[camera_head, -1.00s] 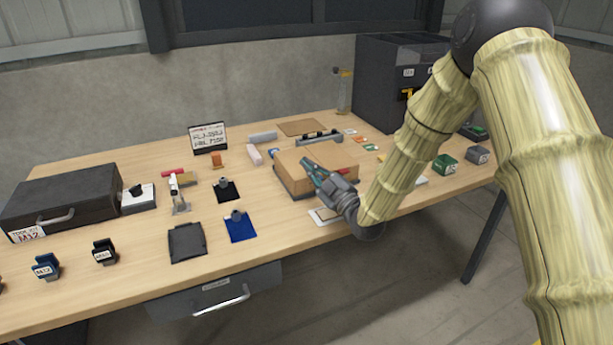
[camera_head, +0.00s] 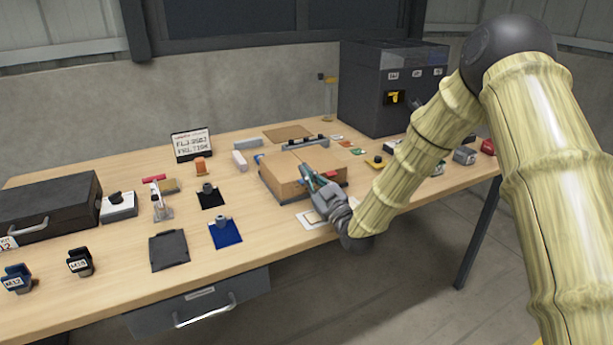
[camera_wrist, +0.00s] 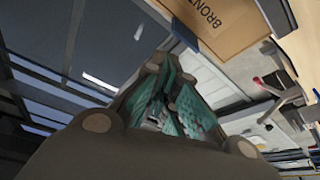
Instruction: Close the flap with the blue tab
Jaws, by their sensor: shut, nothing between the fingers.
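A brown cardboard box (camera_head: 285,170) sits near the middle of the bench in the head view, its top mostly flat with a seam across it. I cannot tell whether the blue-tab flap lies fully flat. My gripper (camera_head: 308,176) is shut and empty, over the right front part of the box; contact is unclear. In the wrist view my closed fingers (camera_wrist: 165,105) show teal pads, and printed cardboard (camera_wrist: 225,25) is at the top.
A sign (camera_head: 192,145) stands behind. A dark cabinet (camera_head: 365,95) stands at the back right. A white card (camera_head: 310,219) lies in front of the box.

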